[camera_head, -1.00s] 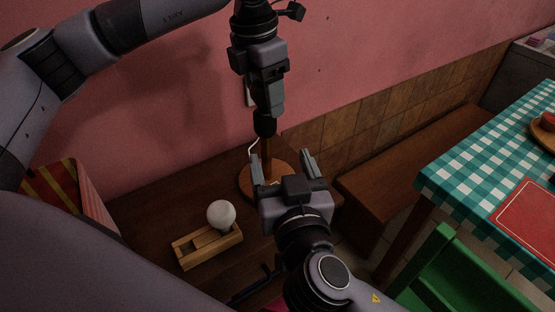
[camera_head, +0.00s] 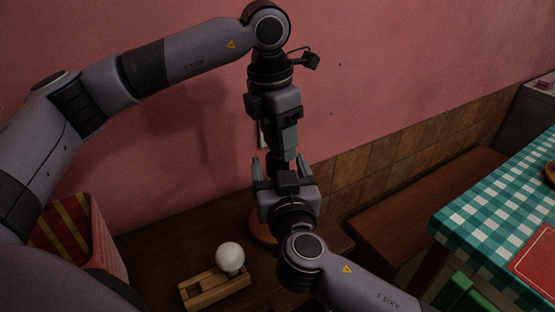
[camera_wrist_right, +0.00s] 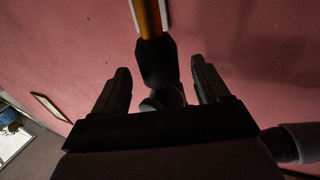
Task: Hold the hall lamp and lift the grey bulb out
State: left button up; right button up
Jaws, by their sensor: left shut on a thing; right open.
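The hall lamp stands on the brown surface; its round wooden base (camera_head: 261,228) shows beside my right gripper. In the right wrist view its wooden stem (camera_wrist_right: 148,18) and black socket (camera_wrist_right: 156,60) hang from the top edge, with the grey bulb (camera_wrist_right: 162,98) beyond the socket. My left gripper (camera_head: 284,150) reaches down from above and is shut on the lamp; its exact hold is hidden. My right gripper (camera_head: 271,170) is open at the lamp's upper part. Its fingers (camera_wrist_right: 160,85) show on either side of the grey bulb; contact is not visible.
A white bulb (camera_head: 230,257) sits in a wooden holder (camera_head: 213,288) left of the lamp. A red and yellow striped thing (camera_head: 68,235) is at the left. The pink wall is close behind; a wooden bench (camera_head: 430,205) and checked table (camera_head: 495,210) are at right.

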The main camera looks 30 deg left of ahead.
jog(key=shift+x, duration=1.25)
grip_shut()
pick_arm(q)
jog(key=shift+r, duration=0.1)
dwell(0.4)
jog(key=shift+r, duration=3.9)
pick_arm(e)
jog(key=shift+o, duration=0.5)
grip_release()
